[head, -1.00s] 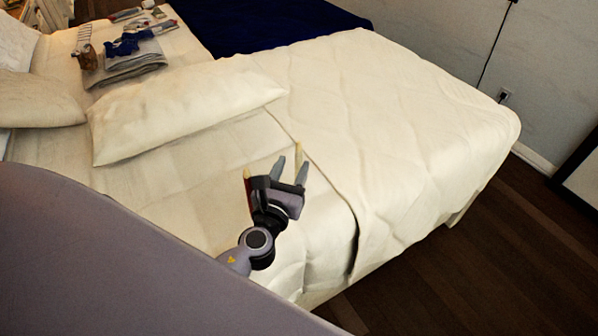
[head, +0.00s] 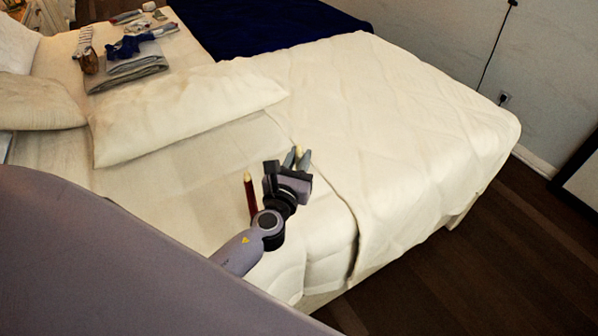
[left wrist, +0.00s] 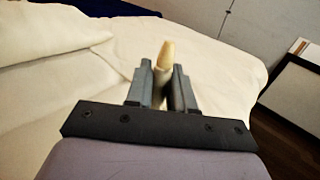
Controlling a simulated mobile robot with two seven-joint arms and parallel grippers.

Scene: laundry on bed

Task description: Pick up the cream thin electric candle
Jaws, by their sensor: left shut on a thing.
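The cream thin electric candle (left wrist: 165,54) stands up between the fingers of my left gripper in the left wrist view, its pale tip above them. My left gripper (left wrist: 162,72) is shut on it. In the head view the left gripper (head: 297,160) is over the bed's near part, with the candle's tip (head: 298,151) just showing between the fingers. The candle's lower part is hidden by the gripper. My right gripper is in neither view.
A dark red candle with a cream tip (head: 250,195) stands on the bed (head: 400,130) just left of my left gripper. A long pillow (head: 180,110) lies behind it. Folded grey cloth (head: 128,72) and small items lie at the back left. The quilt to the right is clear.

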